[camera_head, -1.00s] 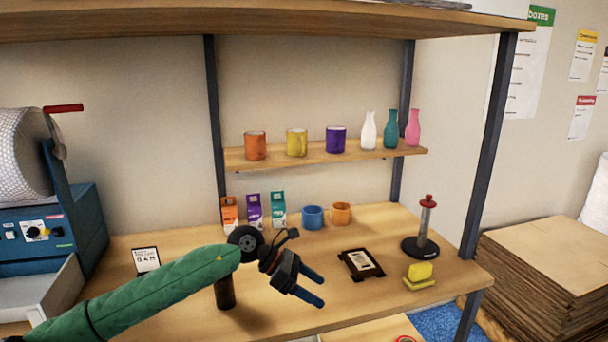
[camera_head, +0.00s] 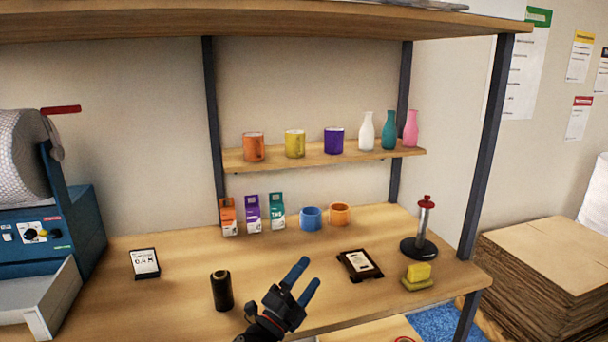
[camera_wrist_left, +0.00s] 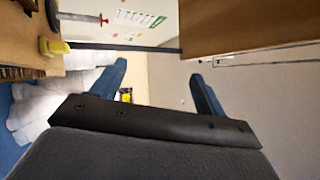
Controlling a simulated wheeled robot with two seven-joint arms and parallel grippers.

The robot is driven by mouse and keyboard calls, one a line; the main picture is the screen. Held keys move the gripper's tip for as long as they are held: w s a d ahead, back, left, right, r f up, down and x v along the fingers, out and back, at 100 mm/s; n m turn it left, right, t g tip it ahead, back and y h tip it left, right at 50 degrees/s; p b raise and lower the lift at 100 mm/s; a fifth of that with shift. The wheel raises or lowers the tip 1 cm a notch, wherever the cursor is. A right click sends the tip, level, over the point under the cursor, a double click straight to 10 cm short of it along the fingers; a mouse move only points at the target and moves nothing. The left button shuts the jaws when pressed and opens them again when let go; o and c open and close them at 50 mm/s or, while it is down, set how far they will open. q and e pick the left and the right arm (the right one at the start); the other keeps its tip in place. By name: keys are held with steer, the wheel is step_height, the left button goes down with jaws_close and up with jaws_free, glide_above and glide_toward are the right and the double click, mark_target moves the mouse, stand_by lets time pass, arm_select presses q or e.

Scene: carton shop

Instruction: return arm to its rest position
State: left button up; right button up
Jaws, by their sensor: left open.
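My left gripper (camera_head: 301,281) shows at the bottom middle of the head view, over the front part of the bench. Its two blue fingers are apart and point up and to the right. Nothing is between them. In the left wrist view the same open fingers (camera_wrist_left: 158,80) stand on either side of an empty gap, with wall behind. Most of my left arm is below the head view's edge. My right gripper is not in view.
A black cylinder (camera_head: 221,291) stands just left of the gripper on the bench (camera_head: 180,308). A black framed card (camera_head: 360,264), a yellow sponge-like block (camera_head: 418,275) and a red-topped stand (camera_head: 423,230) are to the right. Cartons and mugs stand behind. Stacked cardboard (camera_head: 545,270) is at right.

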arm_select(q)
steer(key=s+a+f+n+g+y, duration=0.2)
steer(key=s+a+f+n+y, duration=0.3)
steer(key=a+f+n+y, duration=0.35)
steer(key=s+a+f+n+g+y, duration=0.2)
steer(key=s+a+f+n+y, duration=0.4)
steer(key=f+n, duration=0.5)
steer(key=s+a+f+n+g, duration=0.1)
steer(key=s+a+f+g, duration=0.15)
steer(key=s+f, duration=0.35)
steer(key=s+a+f+n+g, duration=0.2)
steer(key=s+f+g, duration=0.15)
steer(key=s, duration=0.55)
steer(key=s+a+f+n+g, duration=0.1)
steer(key=s+a+f+g, duration=0.25)
steer(key=s, duration=0.35)
steer(key=s+d+f+g, duration=0.1)
steer(key=d+f, duration=0.2)
steer(key=f, duration=0.4)
steer(key=s+d+f+g, duration=0.1)
steer(key=d+f, duration=0.2)
steer(key=f, duration=0.5)
steer(key=shift+s+d+f+g+h, duration=0.15)
steer(key=shift+d+g+h, duration=0.1)
steer(key=shift+g+h, duration=0.1)
